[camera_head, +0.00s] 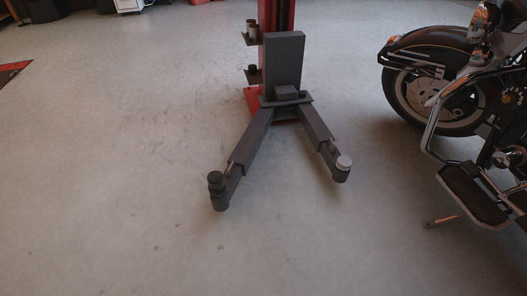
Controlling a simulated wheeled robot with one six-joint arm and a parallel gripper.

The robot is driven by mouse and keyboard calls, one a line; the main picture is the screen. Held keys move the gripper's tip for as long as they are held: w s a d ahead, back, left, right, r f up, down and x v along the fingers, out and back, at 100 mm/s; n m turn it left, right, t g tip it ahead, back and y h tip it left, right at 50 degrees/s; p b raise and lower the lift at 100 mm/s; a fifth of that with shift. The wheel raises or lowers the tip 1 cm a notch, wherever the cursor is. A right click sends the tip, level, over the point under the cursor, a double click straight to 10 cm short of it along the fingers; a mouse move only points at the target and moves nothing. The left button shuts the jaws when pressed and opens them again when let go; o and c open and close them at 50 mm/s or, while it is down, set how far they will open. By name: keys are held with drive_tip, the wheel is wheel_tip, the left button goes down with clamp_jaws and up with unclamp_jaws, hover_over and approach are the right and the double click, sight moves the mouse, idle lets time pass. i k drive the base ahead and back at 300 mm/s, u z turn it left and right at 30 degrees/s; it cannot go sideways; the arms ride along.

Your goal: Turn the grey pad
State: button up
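A small round light grey pad (344,161) sits on top of the outer end of the right-hand arm (318,127) of a lift. A dark, near-black pad (215,178) sits on the end of the left-hand arm (248,142) and stands a little taller. Both arms spread forward in a V, low above the floor, from a dark grey carriage (284,62) on a red post (275,15). My gripper is not in view.
A motorcycle (470,120) stands at the right, with its footboard (474,195) and kickstand (445,220) reaching out towards the lift. Small cylindrical parts (252,32) sit in holders on the post's left side. The floor in front and at left is clear.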

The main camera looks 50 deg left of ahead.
sight(344, 163)
drive_tip(key=u, duration=1.55)
drive_tip(key=i, duration=1)
drive_tip(key=z, duration=0.05)
